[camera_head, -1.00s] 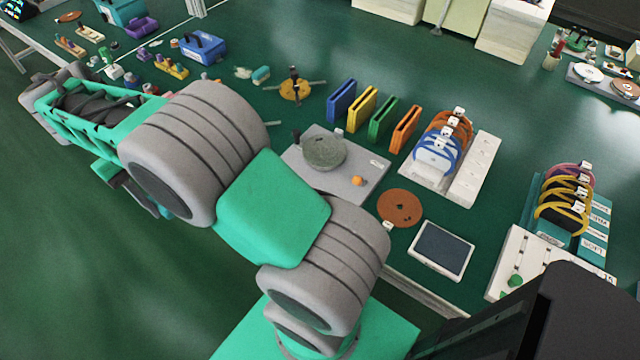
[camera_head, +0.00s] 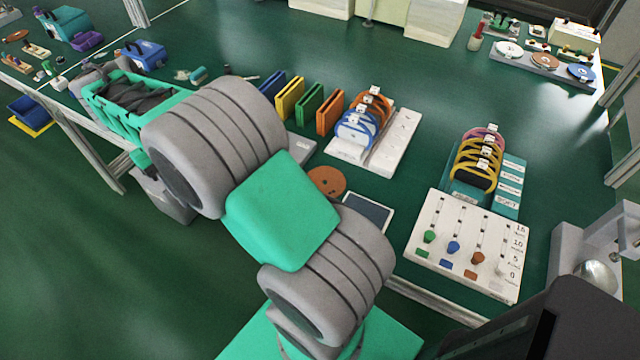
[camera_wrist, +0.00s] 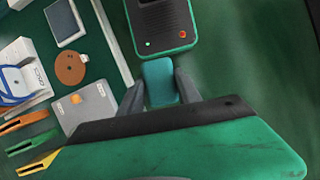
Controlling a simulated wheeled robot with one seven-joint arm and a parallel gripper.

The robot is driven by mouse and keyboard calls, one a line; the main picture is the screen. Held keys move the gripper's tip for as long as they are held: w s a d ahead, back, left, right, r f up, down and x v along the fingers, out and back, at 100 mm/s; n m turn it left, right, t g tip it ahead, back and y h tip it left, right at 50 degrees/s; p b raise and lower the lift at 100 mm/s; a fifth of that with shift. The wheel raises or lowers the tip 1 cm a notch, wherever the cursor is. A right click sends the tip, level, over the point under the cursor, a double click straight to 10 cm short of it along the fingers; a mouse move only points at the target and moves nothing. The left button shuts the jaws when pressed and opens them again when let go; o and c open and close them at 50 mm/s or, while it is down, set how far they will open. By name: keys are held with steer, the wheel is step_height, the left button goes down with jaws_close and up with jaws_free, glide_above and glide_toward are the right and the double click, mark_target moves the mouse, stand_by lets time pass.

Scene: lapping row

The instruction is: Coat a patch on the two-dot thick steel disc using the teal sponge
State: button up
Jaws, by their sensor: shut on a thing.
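In the wrist view my gripper (camera_wrist: 160,88) is shut on the teal sponge (camera_wrist: 159,72), held between the two grey fingers. In the head view my arm hides the gripper and the held sponge. I cannot make out a two-dot thick steel disc in either current view. The grey plate (camera_wrist: 82,104) with an orange knob (camera_wrist: 91,99) is partly in the wrist view, left of the gripper. In the head view my arm covers most of this plate.
A brown disc (camera_head: 326,182) and a dark-topped tablet (camera_head: 368,212) lie near the table's front edge. Coloured upright slabs (camera_head: 310,104), a white rack of rings (camera_head: 388,142), a teal rack (camera_head: 512,178) and a slider board (camera_head: 468,246) stand on the table.

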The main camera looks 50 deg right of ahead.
steer(key=s+d+f+p, duration=0.1)
steer(key=s+d+f, duration=0.1)
steer(key=d, duration=0.6)
steer(key=m+y+p, duration=0.1)
steer(key=m+p, duration=0.2)
glide_above(363, 206)
steer(key=a, duration=0.2)
step_height(363, 206, down, 7)
steer(key=f+b, duration=0.6)
steer(key=shift+s+d+b, duration=0.1)
steer(key=shift+s+b, duration=0.3)
steer(key=shift+r, duration=0.1)
steer(key=shift+f+n, duration=0.3)
steer(key=shift+f, duration=0.3)
